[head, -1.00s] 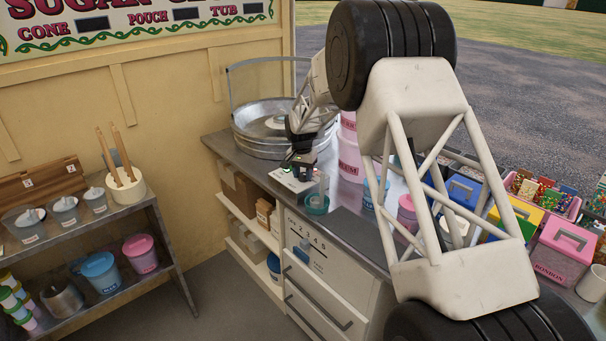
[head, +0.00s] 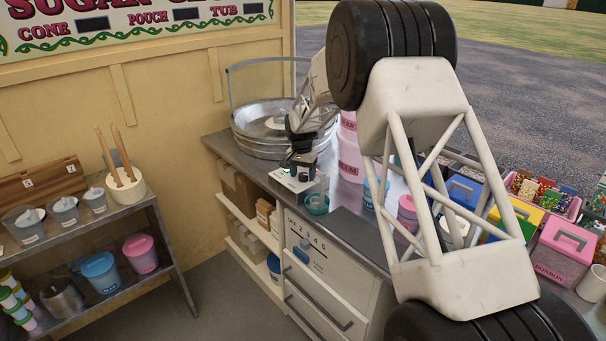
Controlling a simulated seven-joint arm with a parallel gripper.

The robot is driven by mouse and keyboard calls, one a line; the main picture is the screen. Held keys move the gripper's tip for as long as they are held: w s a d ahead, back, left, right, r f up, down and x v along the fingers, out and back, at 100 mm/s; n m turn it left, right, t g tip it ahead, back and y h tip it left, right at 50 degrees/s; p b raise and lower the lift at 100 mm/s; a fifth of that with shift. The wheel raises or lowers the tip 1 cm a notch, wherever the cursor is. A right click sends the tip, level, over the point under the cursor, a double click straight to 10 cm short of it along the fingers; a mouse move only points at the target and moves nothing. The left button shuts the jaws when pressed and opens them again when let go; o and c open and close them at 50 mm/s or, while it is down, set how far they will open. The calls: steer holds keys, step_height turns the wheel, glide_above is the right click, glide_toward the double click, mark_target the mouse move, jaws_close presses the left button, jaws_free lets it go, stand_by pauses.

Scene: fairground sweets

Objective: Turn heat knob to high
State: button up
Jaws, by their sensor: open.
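A small white control panel (head: 288,183) stands on the metal counter in front of the round metal pan (head: 256,146) of the floss machine. Small dark marks show on the panel's face. My gripper (head: 299,172) is right at the panel's upper right part, pointing down over it. It is open. The heat knob cannot be made out clearly; the gripper and the small size hide it. I cannot tell whether the fingers touch the knob or which way it points.
A teal bowl (head: 316,205) stands just right of the panel. Pink and blue tubs crowd the counter (head: 352,226) behind my arm. A cabinet front with a numbered scale and blue slider (head: 304,247) is below. A shelf (head: 80,215) with tubs stands left, with floor between.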

mark_target(302, 174)
steer(key=shift+a+r, duration=0.2)
steer(key=shift+r, duration=3.65)
steer(key=shift+s+d+r, duration=0.2)
steer(key=shift+d+r, duration=0.05)
steer(key=shift+r, duration=0.1)
steer(key=s+d+r+n, duration=0.1)
steer(key=s+d+r, duration=0.45)
steer(key=s, duration=0.35)
steer(key=s+d+r+t, duration=0.1)
steer(key=s+d+r, duration=0.45)
steer(key=s, duration=0.45)
steer(key=s+d+r+n, duration=0.1)
steer(key=s+d+r, duration=0.45)
steer(key=s, duration=0.35)
steer(key=s+d+f, duration=0.1)
steer(key=s+d, duration=0.1)
steer(key=s, duration=0.9)
steer(key=s+d+f+n+t, duration=0.1)
steer(key=s+d, duration=0.2)
steer(key=s, duration=0.7)
steer(key=s+d+f, duration=0.2)
steer(key=s+d, duration=0.1)
steer(key=s, duration=0.8)
steer(key=shift+s+n+t, duration=0.3)
steer(key=shift+n+t, duration=0.1)
